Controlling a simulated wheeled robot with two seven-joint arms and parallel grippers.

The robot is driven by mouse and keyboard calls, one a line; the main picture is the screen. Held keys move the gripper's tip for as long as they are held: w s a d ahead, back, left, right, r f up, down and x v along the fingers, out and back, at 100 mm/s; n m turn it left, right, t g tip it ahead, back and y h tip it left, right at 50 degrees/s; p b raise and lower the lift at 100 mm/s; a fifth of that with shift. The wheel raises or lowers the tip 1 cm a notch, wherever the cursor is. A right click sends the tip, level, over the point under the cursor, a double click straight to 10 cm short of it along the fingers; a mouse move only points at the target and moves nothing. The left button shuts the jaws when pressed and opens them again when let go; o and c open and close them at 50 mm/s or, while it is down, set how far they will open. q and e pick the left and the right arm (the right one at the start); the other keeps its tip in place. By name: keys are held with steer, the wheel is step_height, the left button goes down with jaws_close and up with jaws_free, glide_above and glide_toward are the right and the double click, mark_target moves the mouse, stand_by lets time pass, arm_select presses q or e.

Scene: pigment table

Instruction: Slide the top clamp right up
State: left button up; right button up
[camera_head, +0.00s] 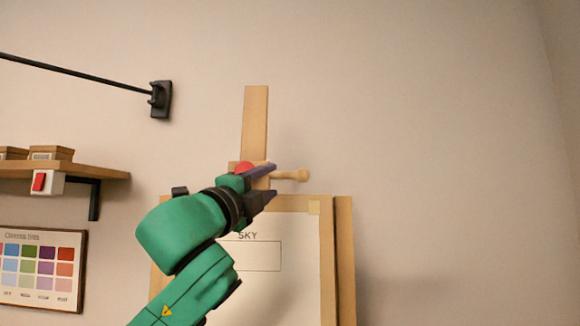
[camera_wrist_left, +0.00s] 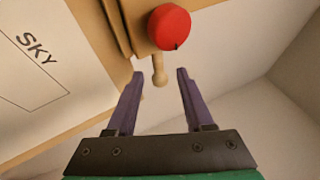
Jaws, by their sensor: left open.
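The top clamp (camera_head: 258,182) is a wooden block on the easel's upright mast (camera_head: 255,120), just above the board's top edge. It has a red knob (camera_head: 244,168) and a wooden peg handle (camera_head: 292,175) pointing right. In the left wrist view the red knob (camera_wrist_left: 169,27) and the peg (camera_wrist_left: 159,70) show ahead of the fingers. My left gripper (camera_head: 272,182) is open in front of the clamp and hides part of it. In the wrist view the peg's end lies between the two purple fingertips (camera_wrist_left: 160,73), with gaps either side. My right gripper is not in view.
The board marked SKY (camera_head: 290,285) stands on the easel below the clamp. A shelf (camera_head: 95,170) with boxes and a colour chart (camera_head: 42,268) are at left. A black rod with a wall bracket (camera_head: 160,99) is at upper left. The wall right of the mast is clear.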

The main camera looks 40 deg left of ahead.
mark_target(290, 173)
arm_select(q)
steer(key=p+x, duration=0.4)
steer(key=x, duration=0.6)
steer(key=shift+w+f, duration=0.15)
steer(key=shift+w, duration=0.05)
steer(key=shift+s, duration=0.1)
steer(key=c, duration=0.8)
jaws_close()
